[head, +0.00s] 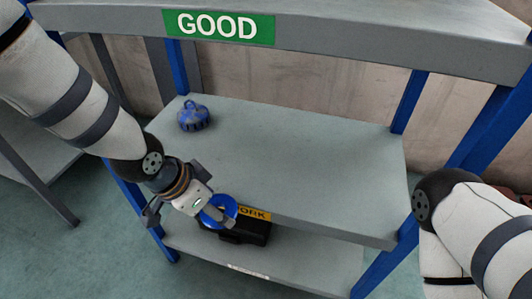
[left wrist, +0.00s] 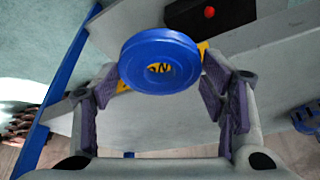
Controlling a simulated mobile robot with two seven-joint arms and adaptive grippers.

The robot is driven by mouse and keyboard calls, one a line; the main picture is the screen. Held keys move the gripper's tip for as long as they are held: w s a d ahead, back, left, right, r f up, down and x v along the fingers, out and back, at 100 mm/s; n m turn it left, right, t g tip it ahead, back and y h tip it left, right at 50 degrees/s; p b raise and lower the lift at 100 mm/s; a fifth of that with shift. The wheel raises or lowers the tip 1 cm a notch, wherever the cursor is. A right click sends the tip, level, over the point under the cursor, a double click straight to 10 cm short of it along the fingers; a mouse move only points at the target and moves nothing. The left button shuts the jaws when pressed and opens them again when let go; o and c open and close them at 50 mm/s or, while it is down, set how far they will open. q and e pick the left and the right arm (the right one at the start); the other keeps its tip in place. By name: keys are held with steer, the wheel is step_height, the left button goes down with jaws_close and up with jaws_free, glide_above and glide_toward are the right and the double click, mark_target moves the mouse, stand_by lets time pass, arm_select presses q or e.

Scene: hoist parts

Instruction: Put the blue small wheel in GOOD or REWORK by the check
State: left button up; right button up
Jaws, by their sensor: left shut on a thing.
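The blue small wheel (head: 212,221) is a blue ring with a hole, held in my left gripper (head: 219,211) in front of the middle shelf's front edge. In the left wrist view the wheel (left wrist: 150,48) sits between the two fingers, and part of a yellow label shows through its hole. The yellow REWORK label (head: 257,214) on the middle shelf edge is partly hidden by the wheel and gripper. The green GOOD label (head: 218,26) is on the top shelf's front edge. My right gripper is out of view; only its arm shows at the right.
A blue ribbed part with a loop (head: 194,116) stands at the back left of the middle shelf (head: 310,170). A black box (head: 247,234) sits on the lower shelf (head: 315,266); a red button (left wrist: 210,12) shows in the wrist view. Most of the middle shelf is clear. Blue posts flank it.

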arm_select(q)
steer(key=w+a+m+b, duration=0.1)
steer(key=w+a, duration=0.1)
steer(key=w+a+r+m+b, duration=0.1)
steer(key=w+a, duration=0.1)
steer(key=w, duration=0.1)
steer(key=w+a+r+m+g+b, duration=0.1)
steer(key=w+b, duration=0.1)
steer(key=shift+w+a+r+h, duration=0.1)
steer(key=shift+w+a+h, duration=0.2)
steer(key=shift+a, duration=0.1)
steer(key=shift+w+r, duration=0.15)
steer(key=shift+w, duration=0.1)
steer(key=b, duration=0.2)
glide_above(267, 162)
steer(key=a, duration=0.2)
steer(key=shift+s+d+r, duration=0.1)
steer(key=shift+s+d, duration=0.15)
steer(key=shift+s, duration=0.1)
steer(key=shift+d+f, duration=0.15)
steer(key=shift+f, duration=0.25)
steer(key=shift+w+f, duration=0.1)
steer(key=shift+f, duration=1.2)
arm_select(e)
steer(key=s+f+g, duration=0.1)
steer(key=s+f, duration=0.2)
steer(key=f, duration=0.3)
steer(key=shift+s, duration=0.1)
